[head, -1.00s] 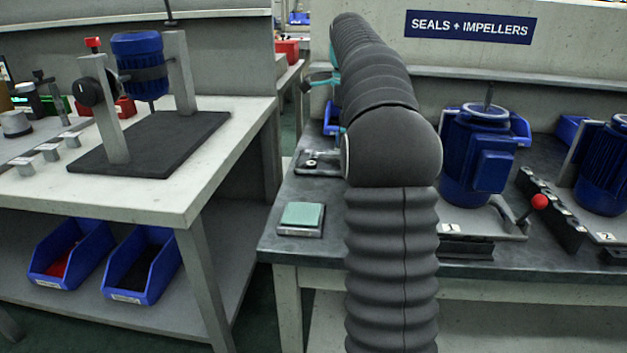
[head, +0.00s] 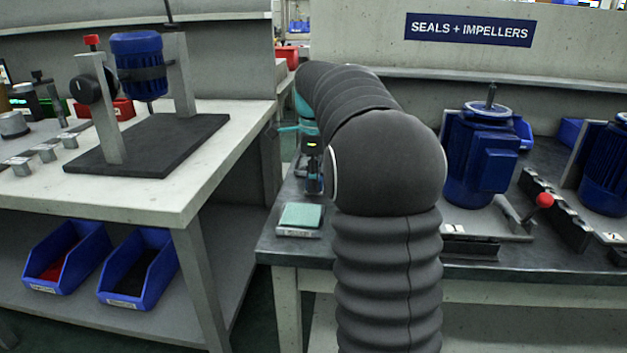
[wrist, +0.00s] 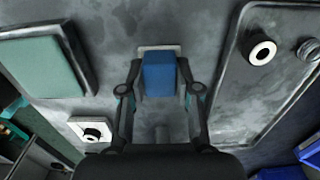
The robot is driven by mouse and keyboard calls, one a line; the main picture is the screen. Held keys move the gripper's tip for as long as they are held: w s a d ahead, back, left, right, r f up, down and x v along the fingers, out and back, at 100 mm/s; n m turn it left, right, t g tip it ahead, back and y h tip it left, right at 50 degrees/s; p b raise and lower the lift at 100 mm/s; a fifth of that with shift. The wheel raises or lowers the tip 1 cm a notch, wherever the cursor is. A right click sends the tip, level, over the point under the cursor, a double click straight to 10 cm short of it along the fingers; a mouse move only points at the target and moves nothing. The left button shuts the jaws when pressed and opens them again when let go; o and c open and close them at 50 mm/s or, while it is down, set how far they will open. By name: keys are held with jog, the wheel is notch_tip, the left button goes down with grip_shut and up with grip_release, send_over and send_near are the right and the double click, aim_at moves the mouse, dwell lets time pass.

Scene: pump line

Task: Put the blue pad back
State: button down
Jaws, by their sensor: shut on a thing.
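The blue pad (wrist: 160,74) is between the two fingers of my gripper (wrist: 160,88) in the wrist view, and the gripper is shut on it. A pale square plate (wrist: 145,50) shows just behind the pad on the bench; I cannot tell whether the pad touches it. In the head view my gripper (head: 314,188) points down over the left end of the dark bench, behind the green pad. The pad itself is hard to make out there.
A green pad (head: 302,214) on a pale base lies near the bench's front left corner; it also shows in the wrist view (wrist: 45,66). A small white block with a ring (wrist: 92,131) and a tray (wrist: 236,100) are close by. A blue motor (head: 480,155) stands to the right.

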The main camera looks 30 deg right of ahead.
jog(key=c, duration=0.8)
grip_release()
notch_tip(320, 180, up, 12)
jog(key=shift+r+p, duration=0.1)
jog(key=shift+p, duration=1.15)
